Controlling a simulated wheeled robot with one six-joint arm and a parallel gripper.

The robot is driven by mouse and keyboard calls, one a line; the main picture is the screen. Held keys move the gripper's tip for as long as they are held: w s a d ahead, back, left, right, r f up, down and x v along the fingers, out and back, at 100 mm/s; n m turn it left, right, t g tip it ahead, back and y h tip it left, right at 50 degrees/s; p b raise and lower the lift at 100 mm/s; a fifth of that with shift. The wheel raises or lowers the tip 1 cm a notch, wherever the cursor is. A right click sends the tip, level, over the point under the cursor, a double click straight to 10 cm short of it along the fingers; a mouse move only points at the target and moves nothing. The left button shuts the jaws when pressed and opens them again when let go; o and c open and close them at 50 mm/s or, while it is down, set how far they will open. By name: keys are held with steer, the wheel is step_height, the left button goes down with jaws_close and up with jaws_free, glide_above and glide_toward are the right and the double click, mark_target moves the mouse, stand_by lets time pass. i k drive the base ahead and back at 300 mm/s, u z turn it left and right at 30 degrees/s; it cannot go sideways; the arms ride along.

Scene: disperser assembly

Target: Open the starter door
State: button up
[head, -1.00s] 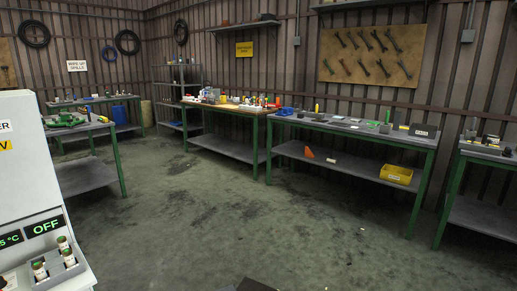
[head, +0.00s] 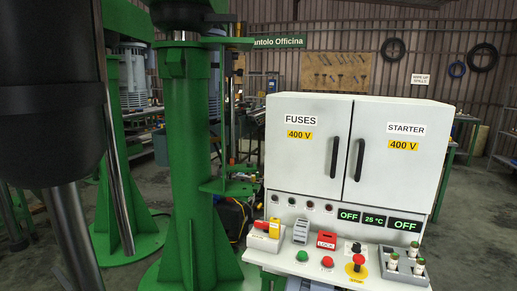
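The starter door (head: 402,151) is the right-hand door of a white electrical cabinet, labelled STARTER and 400 V. It appears shut, with its black vertical handle (head: 360,160) at its left edge. The fuses door (head: 305,152) on the left also appears shut, with its own black handle (head: 335,157) close to the starter handle. My gripper is not in view.
A panel under the doors has a red LOCK box (head: 326,241), a red-and-yellow stop button (head: 356,264), a green button (head: 302,256) and a grey holder (head: 404,265) with small capped parts. A green column (head: 187,160) and a large dark cylinder (head: 55,85) stand left.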

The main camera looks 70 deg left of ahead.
mark_target(396, 151)
steer(key=u, duration=1.6)
steer(key=i, duration=1)
steer(key=z, duration=0.05)
